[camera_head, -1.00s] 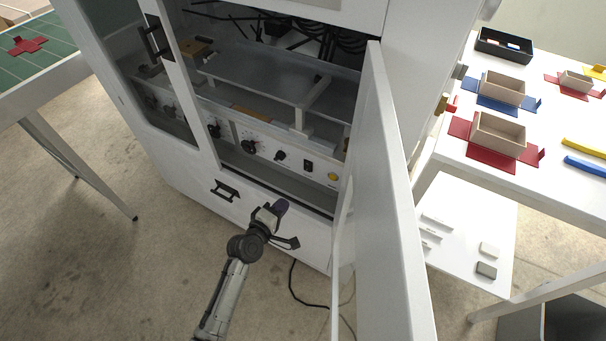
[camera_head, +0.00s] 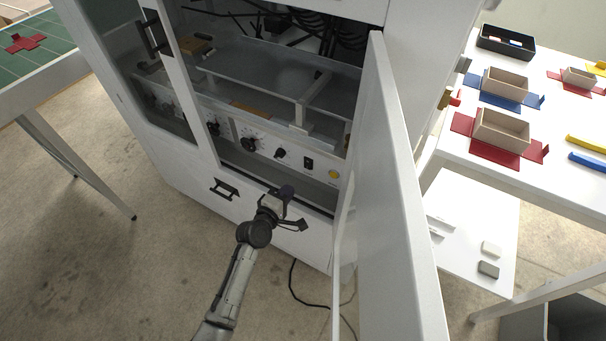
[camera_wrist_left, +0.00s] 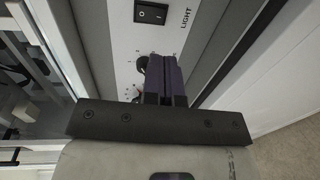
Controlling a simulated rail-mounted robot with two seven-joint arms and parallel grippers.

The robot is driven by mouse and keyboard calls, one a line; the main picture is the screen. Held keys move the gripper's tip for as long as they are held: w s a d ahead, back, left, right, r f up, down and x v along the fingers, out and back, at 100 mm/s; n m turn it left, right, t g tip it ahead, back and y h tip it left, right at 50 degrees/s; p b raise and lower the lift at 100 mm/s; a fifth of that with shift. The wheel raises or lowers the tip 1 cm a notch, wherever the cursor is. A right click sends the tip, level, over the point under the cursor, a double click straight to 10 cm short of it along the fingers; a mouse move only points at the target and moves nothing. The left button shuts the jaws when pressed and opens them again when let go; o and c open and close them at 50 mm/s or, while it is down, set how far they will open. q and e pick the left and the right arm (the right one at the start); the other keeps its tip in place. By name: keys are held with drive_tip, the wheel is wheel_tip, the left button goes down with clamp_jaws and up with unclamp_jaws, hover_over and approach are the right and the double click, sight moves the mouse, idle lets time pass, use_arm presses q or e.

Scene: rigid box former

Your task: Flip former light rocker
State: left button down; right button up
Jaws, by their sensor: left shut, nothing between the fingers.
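The light rocker (camera_head: 308,162) is a small black switch on the white control panel inside the open former (camera_head: 225,45). In the left wrist view the rocker (camera_wrist_left: 151,13) sits at the top, beside the printed word LIGHT. My left gripper (camera_head: 287,191) is shut and empty in front of the panel, below the rocker in the head view. Its dark purple fingers (camera_wrist_left: 165,78) point toward the panel and are apart from the rocker, partly covering a knob. My right gripper is not in view.
The open white door (camera_head: 392,190) stands close to the right of my left arm. A table (camera_head: 465,168) with boxes stands at right.

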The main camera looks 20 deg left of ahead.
sight(307, 168)
use_arm(q)
drive_tip(key=w+b, duration=0.1)
drive_tip(key=w, duration=0.1)
drive_tip(key=w+d+b, duration=0.1)
drive_tip(key=w, duration=0.2)
drive_tip(key=w+f+b, duration=0.1)
drive_tip(key=w, duration=0.2)
drive_tip(key=shift+w+d+f+b, duration=0.1)
drive_tip(key=shift+w+d+b, duration=0.05)
drive_tip(key=shift+b, duration=0.15)
drive_tip(key=shift+w+d, duration=0.1)
drive_tip(key=shift+w, duration=0.55)
drive_tip(key=shift+b, duration=0.3)
